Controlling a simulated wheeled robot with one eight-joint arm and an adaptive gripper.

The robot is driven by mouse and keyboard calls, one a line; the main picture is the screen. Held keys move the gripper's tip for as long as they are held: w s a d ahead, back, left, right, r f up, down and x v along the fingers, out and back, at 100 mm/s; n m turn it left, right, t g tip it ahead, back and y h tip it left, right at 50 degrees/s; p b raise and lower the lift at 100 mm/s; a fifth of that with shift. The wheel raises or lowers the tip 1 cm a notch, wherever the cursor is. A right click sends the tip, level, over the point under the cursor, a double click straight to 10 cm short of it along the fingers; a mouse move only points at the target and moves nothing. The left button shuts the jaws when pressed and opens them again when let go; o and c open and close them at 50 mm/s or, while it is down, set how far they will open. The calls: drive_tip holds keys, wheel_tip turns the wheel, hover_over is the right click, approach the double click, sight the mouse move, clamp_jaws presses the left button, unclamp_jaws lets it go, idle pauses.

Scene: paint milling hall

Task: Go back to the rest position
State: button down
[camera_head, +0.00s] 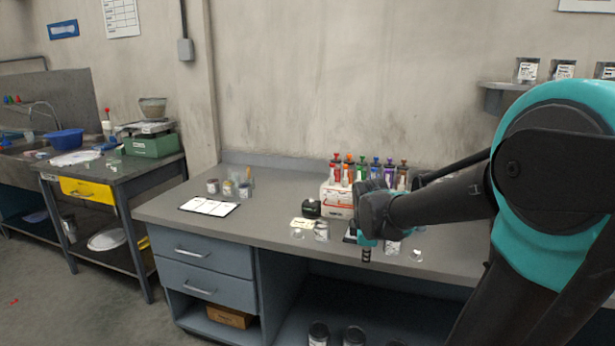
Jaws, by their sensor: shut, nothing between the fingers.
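My gripper (367,254) hangs at the end of my arm in front of the bench's front edge, right of the picture's middle. Its fingers point down and are shut with nothing between them. It overlaps in the picture a dark item on the bench, which it partly hides; I cannot tell how far apart they are. My arm reaches in from the right and covers the right part of the bench.
A side table (98,168) with a scale stands left. Floor at lower left is free.

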drive_tip(key=s+d+f+m, duration=0.1)
drive_tip(key=s+f+m, duration=0.4)
drive_tip(key=s+m, duration=0.2)
drive_tip(key=s+d+f+m+y, duration=0.1)
drive_tip(key=s+f+m, duration=0.4)
drive_tip(key=s+m, duration=0.3)
drive_tip(key=c, duration=2.2)
unclamp_jaws()
drive_tip(key=shift+w, duration=0.1)
